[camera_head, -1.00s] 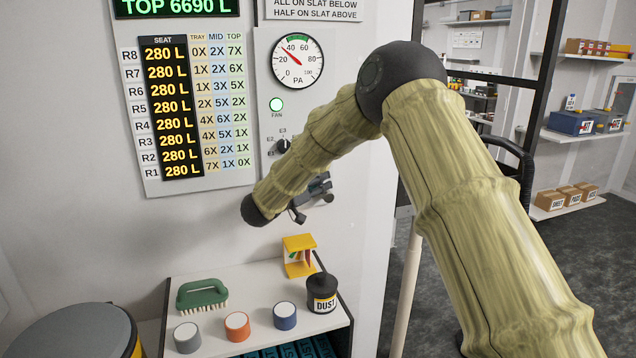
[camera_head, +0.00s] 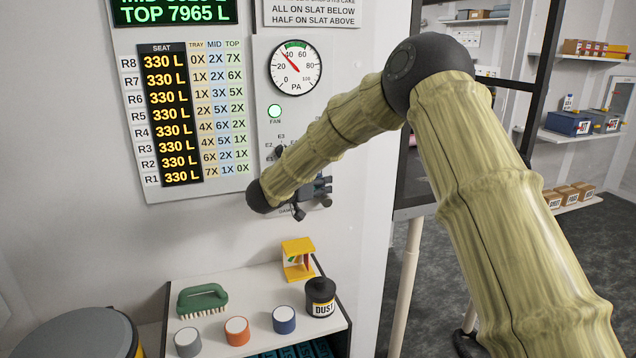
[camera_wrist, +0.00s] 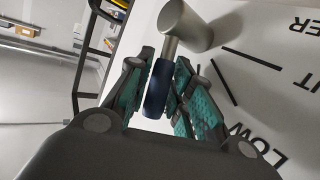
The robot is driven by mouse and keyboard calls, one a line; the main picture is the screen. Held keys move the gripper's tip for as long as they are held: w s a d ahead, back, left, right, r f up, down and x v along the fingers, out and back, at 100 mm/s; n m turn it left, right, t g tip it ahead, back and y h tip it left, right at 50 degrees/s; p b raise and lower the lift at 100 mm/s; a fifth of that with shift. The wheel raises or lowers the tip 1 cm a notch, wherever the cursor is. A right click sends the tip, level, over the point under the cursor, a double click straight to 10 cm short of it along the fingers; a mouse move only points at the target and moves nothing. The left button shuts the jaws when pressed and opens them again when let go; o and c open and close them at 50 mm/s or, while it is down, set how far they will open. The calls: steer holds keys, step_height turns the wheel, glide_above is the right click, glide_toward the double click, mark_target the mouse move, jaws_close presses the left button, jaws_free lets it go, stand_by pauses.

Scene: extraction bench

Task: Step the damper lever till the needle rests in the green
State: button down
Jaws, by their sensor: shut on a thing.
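The damper lever shows in the wrist view as a dark blue grip (camera_wrist: 157,92) on a metal stem and hub (camera_wrist: 184,26). My gripper (camera_wrist: 166,80) has its teal-padded fingers closed around the blue grip. In the head view my gripper (camera_head: 313,192) is at the panel's lower part, and my arm hides much of the lever area. The round PA gauge (camera_head: 296,68) has a red needle pointing up and left, close to the left end of the green band at the top. Whether the tip lies inside the green is too small to tell.
A seat board (camera_head: 172,120) reads 330 L in every row. A green FAN lamp (camera_head: 274,111) is lit. Below stands a shelf (camera_head: 225,281) with a green brush (camera_head: 202,299), several round-lidded pots, a yellow stand (camera_head: 298,259) and a black DUST pot (camera_head: 320,297).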

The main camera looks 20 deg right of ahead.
steer(key=shift+d+r+m+g+y+p, duration=0.35)
steer(key=shift+d+y+p, duration=0.25)
steer(key=shift+y+p, duration=0.25)
steer(key=shift+d+f+m+y+p, duration=0.2)
steer(key=shift+d+m+y+p, duration=0.1)
steer(key=shift+y+p, duration=0.25)
steer(key=c, duration=1.5)
jaws_free()
steer(key=v, duration=1.2)
steer(key=shift+w, duration=0.1)
